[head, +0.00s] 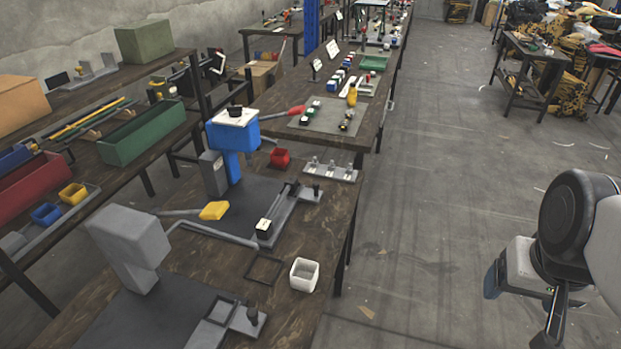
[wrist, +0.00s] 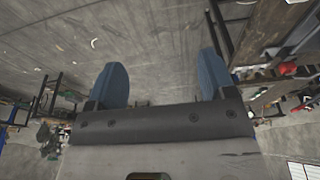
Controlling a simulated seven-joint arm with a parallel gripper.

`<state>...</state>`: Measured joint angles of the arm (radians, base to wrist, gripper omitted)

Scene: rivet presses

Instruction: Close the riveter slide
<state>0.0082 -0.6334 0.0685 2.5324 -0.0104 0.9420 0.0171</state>
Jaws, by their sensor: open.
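Two rivet presses stand on the dark wooden bench in the head view. The blue press (head: 232,136) has a white top plate, a red-tipped lever and a slide (head: 278,210) reaching out to the right on its dark base. The grey press (head: 128,235) is nearer, with its slide (head: 232,317) sticking out at the front right. I cannot tell how far either slide is pulled out. My gripper (head: 493,280) is at the far right, over the floor and well apart from both presses. The wrist view shows its blue fingers (wrist: 164,82) spread wide with nothing between them.
A white cup (head: 304,275), a black square frame (head: 265,269), a red bin (head: 280,158) and a small rack (head: 331,171) sit on the bench. A shelf with a green bin (head: 143,132) stands at the left. The floor between my gripper and the bench is clear.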

